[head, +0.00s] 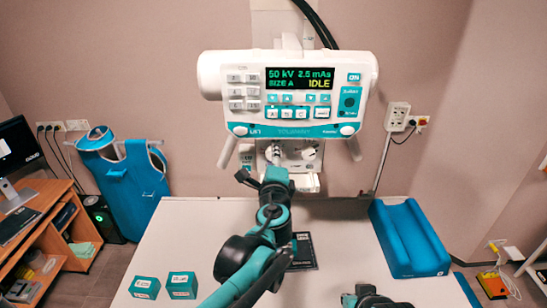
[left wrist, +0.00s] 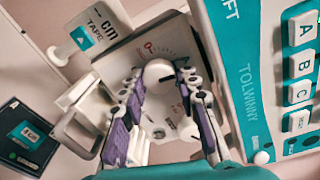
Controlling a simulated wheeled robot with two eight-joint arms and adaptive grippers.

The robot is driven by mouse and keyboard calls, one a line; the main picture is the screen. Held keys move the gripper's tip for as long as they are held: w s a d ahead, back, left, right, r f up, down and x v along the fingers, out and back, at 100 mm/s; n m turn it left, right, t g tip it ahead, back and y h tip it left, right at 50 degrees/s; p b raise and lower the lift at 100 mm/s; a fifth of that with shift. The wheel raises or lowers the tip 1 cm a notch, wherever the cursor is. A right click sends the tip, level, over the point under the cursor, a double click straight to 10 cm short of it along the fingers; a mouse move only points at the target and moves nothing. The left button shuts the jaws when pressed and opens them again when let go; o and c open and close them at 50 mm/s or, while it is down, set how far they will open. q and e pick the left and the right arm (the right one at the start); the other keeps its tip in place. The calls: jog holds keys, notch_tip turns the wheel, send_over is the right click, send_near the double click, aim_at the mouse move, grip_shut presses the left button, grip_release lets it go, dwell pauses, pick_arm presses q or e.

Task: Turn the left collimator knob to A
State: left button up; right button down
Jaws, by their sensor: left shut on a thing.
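The white X-ray head (head: 290,90) hangs over the table, with the collimator face below its control panel. My left gripper (head: 273,160) reaches up to the left side of that face. In the left wrist view its two purple-padded fingers (left wrist: 160,80) are shut on the white left collimator knob (left wrist: 158,72), one on each side. Printed marks curve above the knob, but its setting is too small to read. The second, right knob (head: 309,154) is free. The dark part of my right arm's end (head: 368,298) shows at the bottom edge; its jaws are unclear.
The panel display (head: 299,78) reads 50 kV, 2.5 mAs, SIZE A, IDLE. On the table (head: 345,225) are two teal blocks (head: 182,285), a dark plate (head: 303,250) and a blue cushion (head: 410,237). A tape housing (left wrist: 93,35) is beside the collimator.

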pick_arm(q)
jog(key=o, duration=1.2)
jog(key=shift+c, duration=0.2)
jog(key=shift+s, duration=0.1)
jog(key=s, duration=1.2)
jog(key=shift+r, duration=0.25)
jog(key=shift+w+f, duration=0.1)
